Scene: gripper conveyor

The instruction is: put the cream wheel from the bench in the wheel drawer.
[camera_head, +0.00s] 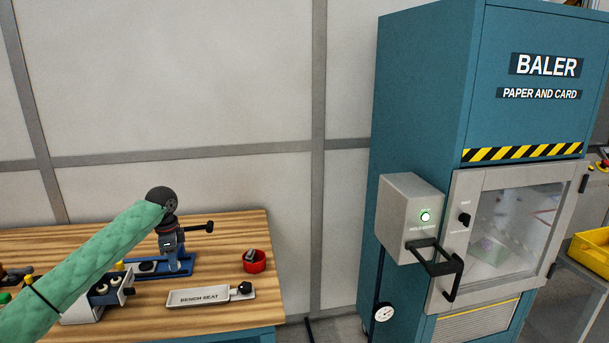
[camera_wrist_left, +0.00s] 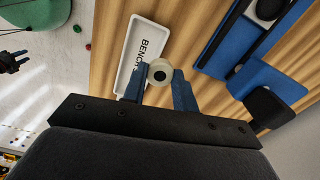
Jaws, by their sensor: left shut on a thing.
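The cream wheel (camera_wrist_left: 154,68) is a small pale ring with a dark centre hole. In the left wrist view it sits between the blue fingertips of my left gripper (camera_wrist_left: 160,88), which are shut on it. In the head view my left gripper (camera_head: 174,246) points down over the bench (camera_head: 225,225), below the green sleeve, and I cannot make out the wheel there. The tray (camera_head: 190,301) lies near the bench's front edge. I cannot pick out a wheel drawer in either view. My right gripper does not show clearly.
A red cup (camera_head: 255,266) stands right of my gripper. A grey fixture (camera_head: 105,296) with dark round parts stands to the left. The teal baler (camera_head: 422,120), with a black handle (camera_head: 440,262), stands at the right. Open wood lies around the cup.

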